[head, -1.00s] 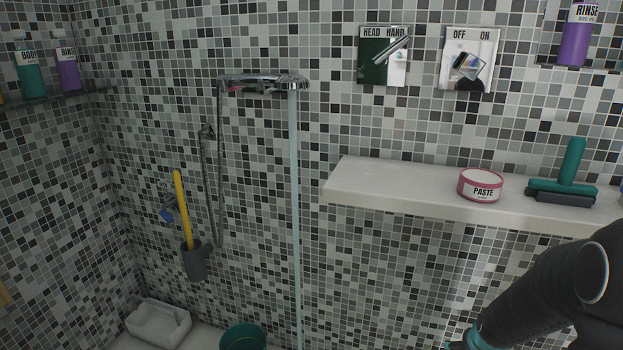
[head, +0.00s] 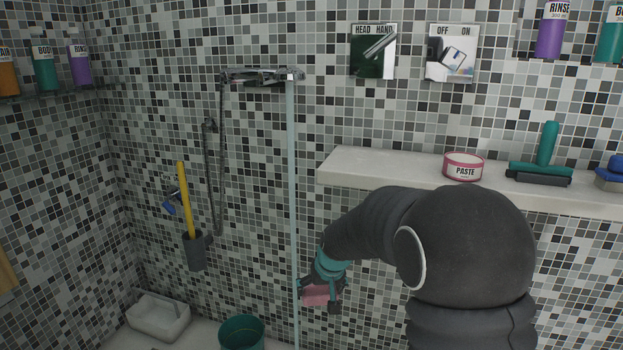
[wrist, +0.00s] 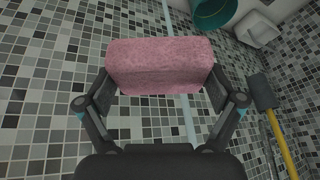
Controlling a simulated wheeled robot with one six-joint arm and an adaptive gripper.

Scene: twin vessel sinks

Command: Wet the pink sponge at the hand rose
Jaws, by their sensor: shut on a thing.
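My gripper (head: 321,292) is shut on the pink sponge (head: 321,294), low in front of the wall. The sponge (wrist: 160,65) spans both fingers in the wrist view. The chrome hand rose (head: 285,76) sits high on the wall, with a dark hose (head: 221,150) looping down from its left end. A pale blue column (head: 293,200), which looks like running water, drops straight from its right end. The sponge is just right of this column in the head view; the column passes behind it in the wrist view. I cannot tell if they touch.
The HEAD/HAND plate (head: 373,51) and OFF/ON plate (head: 452,53) are above a white shelf (head: 345,168) with a PASTE tub (head: 463,167). A green bucket (head: 241,333) and white basin (head: 158,318) stand below left. A yellow-handled tool (head: 183,200) hangs left.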

